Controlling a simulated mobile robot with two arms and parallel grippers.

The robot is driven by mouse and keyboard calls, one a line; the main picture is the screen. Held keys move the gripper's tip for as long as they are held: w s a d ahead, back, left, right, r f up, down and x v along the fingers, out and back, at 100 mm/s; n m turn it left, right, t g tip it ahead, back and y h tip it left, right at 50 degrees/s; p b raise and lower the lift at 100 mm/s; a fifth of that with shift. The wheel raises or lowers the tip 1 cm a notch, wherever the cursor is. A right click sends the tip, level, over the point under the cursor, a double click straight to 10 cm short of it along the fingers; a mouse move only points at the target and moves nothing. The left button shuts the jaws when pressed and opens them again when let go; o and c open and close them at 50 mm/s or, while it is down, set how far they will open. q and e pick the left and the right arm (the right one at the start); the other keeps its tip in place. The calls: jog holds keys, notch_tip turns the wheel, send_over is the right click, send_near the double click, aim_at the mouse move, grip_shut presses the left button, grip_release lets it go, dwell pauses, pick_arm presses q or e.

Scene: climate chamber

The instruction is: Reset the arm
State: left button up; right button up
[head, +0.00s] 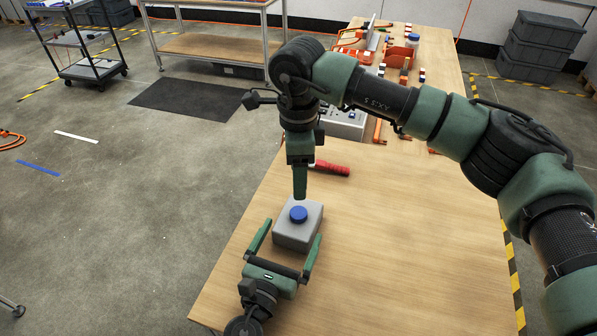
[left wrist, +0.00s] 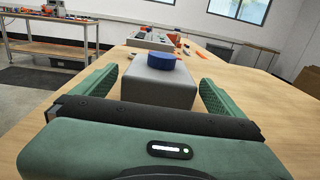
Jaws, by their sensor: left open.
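A grey box (head: 297,236) with a round blue button (head: 298,214) on top stands on the wooden table (head: 400,260). My left gripper (head: 292,232) is open at the near side of the box, its green fingers spread to either side with nothing gripped. In the left wrist view the grey box (left wrist: 158,82) and blue button (left wrist: 161,61) lie straight ahead between the open fingers. My right arm reaches in from the right and bends down. Its gripper (head: 300,196) points down just behind the button; its fingers are seen edge-on, so their opening is hidden.
A red-handled tool (head: 330,168) lies behind the right gripper. A grey device (head: 345,122) and several orange tools (head: 405,62) fill the table's far end. The table's near right part is clear. A cart (head: 85,45) and workbench (head: 215,45) stand beyond.

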pick_arm(q)
jog(key=shift+v, duration=1.05)
pick_arm(e)
jog(key=shift+f, duration=0.3)
pick_arm(q)
jog(key=shift+r, duration=0.1)
pick_arm(e)
jog(key=shift+r, duration=0.1)
